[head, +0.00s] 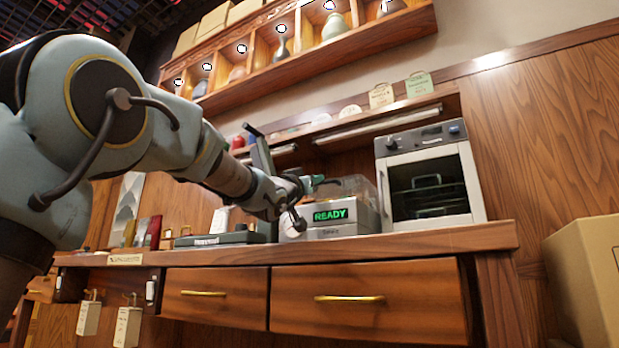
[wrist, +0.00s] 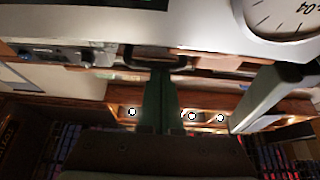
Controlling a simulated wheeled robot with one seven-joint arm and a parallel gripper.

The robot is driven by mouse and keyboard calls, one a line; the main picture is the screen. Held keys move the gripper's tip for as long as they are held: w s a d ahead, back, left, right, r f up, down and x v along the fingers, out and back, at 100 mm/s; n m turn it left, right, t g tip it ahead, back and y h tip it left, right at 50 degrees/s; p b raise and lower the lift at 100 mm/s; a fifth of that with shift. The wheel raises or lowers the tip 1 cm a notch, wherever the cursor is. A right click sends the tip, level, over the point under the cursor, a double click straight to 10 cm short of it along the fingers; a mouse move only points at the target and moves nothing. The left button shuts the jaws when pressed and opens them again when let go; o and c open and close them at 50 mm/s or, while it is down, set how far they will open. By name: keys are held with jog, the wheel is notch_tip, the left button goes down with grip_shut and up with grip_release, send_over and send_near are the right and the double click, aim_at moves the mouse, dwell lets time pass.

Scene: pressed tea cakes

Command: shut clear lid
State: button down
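The clear lid (head: 352,186) is a see-through, smoky cover on top of a grey machine (head: 345,230) on the wooden counter. The machine's front display reads READY in green. The lid is small here, and I cannot tell how far open it stands. My gripper (head: 317,181) is at the lid's left side, above the machine's left end; I cannot tell if it touches the lid. In the wrist view my gripper's dark green fingers (wrist: 160,75) are together with nothing seen between them.
A silver oven (head: 430,175) stands right of the machine. A shelf (head: 390,105) hangs above. A cardboard box (head: 590,275) is at far right.

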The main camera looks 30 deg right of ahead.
jog(key=s+a+f+p, duration=0.1)
jog(key=s+a+p, duration=0.1)
jog(key=s+a, duration=0.2)
jog(key=s+a+f+p, duration=0.1)
jog(key=s+a+p, duration=0.2)
jog(key=a, duration=0.6)
jog(key=shift+s+a+f, duration=0.15)
jog(key=shift+s+a, duration=0.25)
jog(key=shift+s, duration=0.5)
